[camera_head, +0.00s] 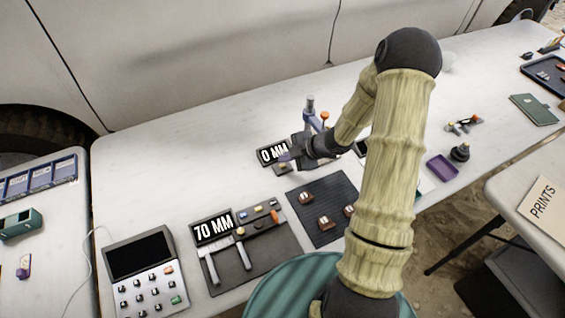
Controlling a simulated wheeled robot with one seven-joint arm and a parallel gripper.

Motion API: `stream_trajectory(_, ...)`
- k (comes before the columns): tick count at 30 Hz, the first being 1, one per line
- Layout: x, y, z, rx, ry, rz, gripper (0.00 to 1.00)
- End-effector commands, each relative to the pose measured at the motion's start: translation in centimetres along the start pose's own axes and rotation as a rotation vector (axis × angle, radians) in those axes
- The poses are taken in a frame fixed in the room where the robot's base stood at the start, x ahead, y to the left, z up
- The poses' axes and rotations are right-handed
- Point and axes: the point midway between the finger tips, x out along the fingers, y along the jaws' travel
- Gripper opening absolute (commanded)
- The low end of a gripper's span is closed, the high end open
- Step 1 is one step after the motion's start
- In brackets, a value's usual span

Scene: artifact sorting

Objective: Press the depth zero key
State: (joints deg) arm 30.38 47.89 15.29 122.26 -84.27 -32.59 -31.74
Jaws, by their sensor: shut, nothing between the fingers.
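A small black display reading "0 MM" (270,155) stands on the white table near its middle. My gripper (287,157) is shut and empty. Its fingertips are at the right end of this display, just above a small block with a tan part (282,168) in front of it. The zero key itself cannot be made out; my gripper may cover it. I cannot tell whether the fingertips touch anything. A grey upright post (310,104) with an orange-topped part (325,116) stands right behind my gripper.
A dark mat (314,231) with several brown pieces lies in front. Left of it are a "70 MM" display (213,228), a tool mat (262,258) and a keypad device (143,268). A purple tray (442,168) lies right. The table's back left is clear.

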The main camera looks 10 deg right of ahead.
Motion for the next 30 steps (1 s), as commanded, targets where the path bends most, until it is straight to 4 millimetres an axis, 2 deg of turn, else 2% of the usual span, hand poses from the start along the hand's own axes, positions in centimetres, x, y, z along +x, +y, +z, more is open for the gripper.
stream_trajectory(8,-0.1,0.1,-0.1,0.000,0.000,0.000,0.00)
stream_trajectory(24,-3.2,2.3,-2.4,-0.001,0.000,0.000,0.00)
stream_trajectory(30,-3.5,2.5,-2.6,0.000,0.000,0.000,0.00)
